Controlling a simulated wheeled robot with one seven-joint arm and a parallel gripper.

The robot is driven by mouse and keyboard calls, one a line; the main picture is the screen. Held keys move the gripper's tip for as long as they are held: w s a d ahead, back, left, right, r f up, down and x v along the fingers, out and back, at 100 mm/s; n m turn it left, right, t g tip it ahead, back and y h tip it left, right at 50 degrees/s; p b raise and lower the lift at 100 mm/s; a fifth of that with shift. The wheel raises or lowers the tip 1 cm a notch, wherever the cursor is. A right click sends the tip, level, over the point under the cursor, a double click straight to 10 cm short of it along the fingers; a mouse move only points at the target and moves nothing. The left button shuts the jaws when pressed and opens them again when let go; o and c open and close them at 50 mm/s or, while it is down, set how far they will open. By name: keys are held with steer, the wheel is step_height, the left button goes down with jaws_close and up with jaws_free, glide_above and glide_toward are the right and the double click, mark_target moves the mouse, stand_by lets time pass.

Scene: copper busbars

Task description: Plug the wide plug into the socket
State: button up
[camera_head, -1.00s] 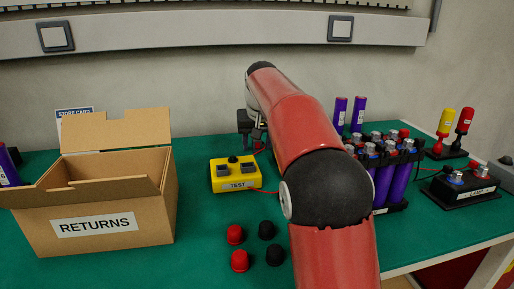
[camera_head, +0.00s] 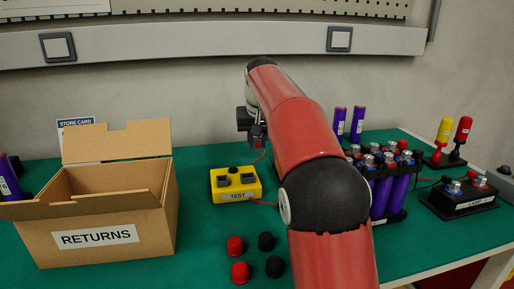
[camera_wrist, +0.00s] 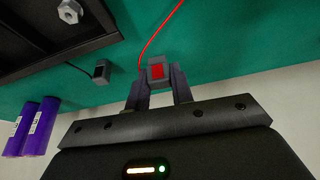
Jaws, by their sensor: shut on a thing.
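My gripper (camera_wrist: 158,80) is shut on a small grey plug with a red face (camera_wrist: 157,71), held between the two fingertips in the wrist view. A red wire runs from this plug. In the head view my gripper (camera_head: 256,136) holds the plug above the green table, behind the yellow TEST box (camera_head: 236,196) and apart from it. The box has two dark socket-like blocks (camera_head: 221,181) on top, with a black knob behind them. A second dark plug (camera_wrist: 102,72) on a black cord lies on the table in the wrist view. I cannot tell which plug is wider.
The cardboard RETURNS box (camera_head: 150,225) stands at left. Red and black caps (camera_head: 239,272) lie in front of the TEST box. A battery pack (camera_head: 388,215) with purple cells and a black terminal box (camera_head: 460,196) stand at right. My arm crosses the middle.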

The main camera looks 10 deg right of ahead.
steer(key=r, duration=0.3)
steer(key=r+p, duration=0.1)
steer(key=r, duration=0.2)
steer(key=shift+s+a+p, duration=0.15)
steer(key=shift+s+p, duration=0.05)
steer(key=shift+p, duration=0.1)
steer(key=b, duration=0.6)
glide_above(246, 177)
steer(key=shift+s+n, duration=0.15)
steer(key=shift+n, duration=0.25)
steer(key=shift+s+f, duration=0.1)
steer(key=shift+s, duration=0.15)
steer(key=shift+f+b, duration=0.2)
steer(key=shift+b, duration=0.1)
steer(key=shift+f+b, duration=2.1)
steer(key=shift+f, duration=0.1)
steer(key=o, duration=1)
steer(key=shift+o, duration=0.2)
step_height(246, 177, up, 6)
steer(key=p, duration=0.6)
